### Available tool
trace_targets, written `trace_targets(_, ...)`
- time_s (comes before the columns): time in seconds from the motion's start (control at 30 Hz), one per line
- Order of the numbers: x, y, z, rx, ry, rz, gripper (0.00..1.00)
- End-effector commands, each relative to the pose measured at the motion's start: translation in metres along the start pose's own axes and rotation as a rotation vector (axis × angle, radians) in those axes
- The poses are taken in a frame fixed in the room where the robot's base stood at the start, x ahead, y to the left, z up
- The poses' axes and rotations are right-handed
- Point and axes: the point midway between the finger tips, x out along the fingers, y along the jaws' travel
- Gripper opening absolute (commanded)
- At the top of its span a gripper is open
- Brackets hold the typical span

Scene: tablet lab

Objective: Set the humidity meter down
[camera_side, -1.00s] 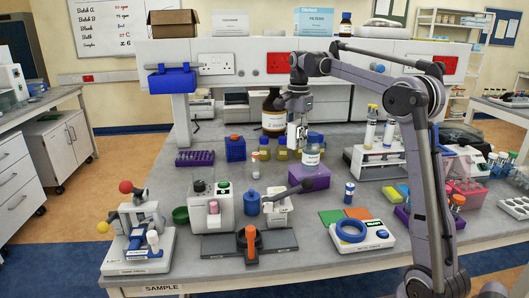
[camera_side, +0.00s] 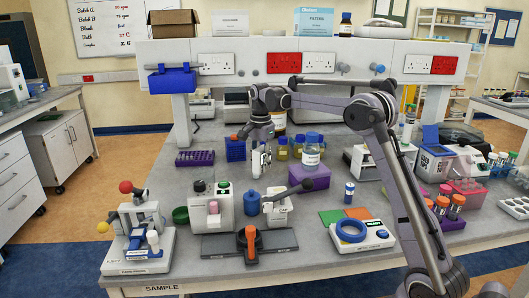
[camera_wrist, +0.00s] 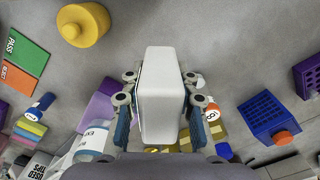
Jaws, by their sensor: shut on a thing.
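The humidity meter (camera_wrist: 158,95) appears in the wrist view as a plain white block with rounded edges, face on between the fingers. My gripper (camera_wrist: 158,92) is shut on it, with one finger along each side. In the side view my gripper (camera_side: 262,168) points down over the middle of the bench, in front of the blue rack and left of the purple block. There the meter (camera_side: 261,160) is small and partly covered by the fingers. I cannot tell how far it is above the bench.
A purple block (camera_side: 309,180) with a blue-capped jar (camera_side: 312,147) stands to the right. A blue rack (camera_side: 235,151) is behind left, and a purple rack (camera_side: 194,158) farther left. A blue bottle (camera_side: 251,204) stands in front. Bare bench (camera_side: 217,172) shows left of my gripper.

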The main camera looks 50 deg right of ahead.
Motion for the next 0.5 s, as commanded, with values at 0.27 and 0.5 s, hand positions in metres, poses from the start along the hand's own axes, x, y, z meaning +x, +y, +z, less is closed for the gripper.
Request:
trace_targets(0.27, 0.032, -0.038, 0.036, -0.002, 0.000, 0.000, 0.00)
trace_targets(0.5, 0.043, -0.050, 0.048, 0.000, 0.000, 0.000, 0.00)
